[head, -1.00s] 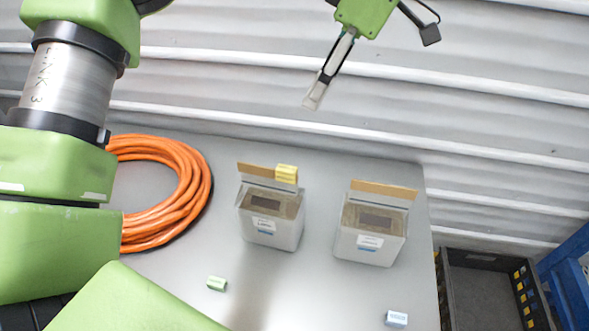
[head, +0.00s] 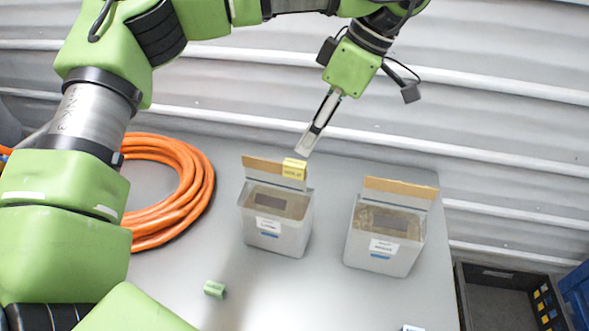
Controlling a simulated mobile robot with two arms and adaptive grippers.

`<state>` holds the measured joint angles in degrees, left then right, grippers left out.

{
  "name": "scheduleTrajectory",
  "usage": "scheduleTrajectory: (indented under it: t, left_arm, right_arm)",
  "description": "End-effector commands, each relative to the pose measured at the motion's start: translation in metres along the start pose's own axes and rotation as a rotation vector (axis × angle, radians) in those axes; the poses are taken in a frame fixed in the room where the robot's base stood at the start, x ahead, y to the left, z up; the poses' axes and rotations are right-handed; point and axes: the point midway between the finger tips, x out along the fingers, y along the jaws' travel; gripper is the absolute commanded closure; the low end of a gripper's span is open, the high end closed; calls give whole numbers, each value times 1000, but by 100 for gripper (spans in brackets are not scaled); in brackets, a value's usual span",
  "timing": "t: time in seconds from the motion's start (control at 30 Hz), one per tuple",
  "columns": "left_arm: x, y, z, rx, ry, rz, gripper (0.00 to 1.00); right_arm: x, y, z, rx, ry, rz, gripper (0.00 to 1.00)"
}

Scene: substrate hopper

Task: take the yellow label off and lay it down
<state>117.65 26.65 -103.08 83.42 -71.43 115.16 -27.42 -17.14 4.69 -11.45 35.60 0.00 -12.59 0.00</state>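The yellow label (head: 294,169) sits on the right end of the orange-brown top edge of the left hopper's (head: 274,225) raised lid. My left gripper (head: 303,152) points down just above and slightly right of the label in the picture. Its fingers are seen nearly edge-on, so I cannot tell whether they are open or shut. No clear contact with the label shows. My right gripper is out of view.
A second hopper (head: 384,245) with a raised lid stands to the right. A green label (head: 214,289) lies on the grey table (head: 180,275) in front. An orange coiled cable (head: 195,205) lies at the left. A dark crate (head: 497,273) stands beyond the table's right edge.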

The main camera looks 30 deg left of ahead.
Motion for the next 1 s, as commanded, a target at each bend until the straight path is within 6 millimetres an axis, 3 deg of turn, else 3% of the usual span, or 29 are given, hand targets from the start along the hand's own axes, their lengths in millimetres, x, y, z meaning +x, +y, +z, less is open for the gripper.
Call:
scheduleTrajectory:
  t: [0.63,0.93,1.0]
  left_arm:
    - [64,-2,1,-1,1,-1,64]
    - [71,-1,2,-1,0,2,64]
    - [71,-1,2,-1,0,2,79]
  right_arm:
    - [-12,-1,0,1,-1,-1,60]
    - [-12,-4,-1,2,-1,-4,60]
    - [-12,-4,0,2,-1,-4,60]
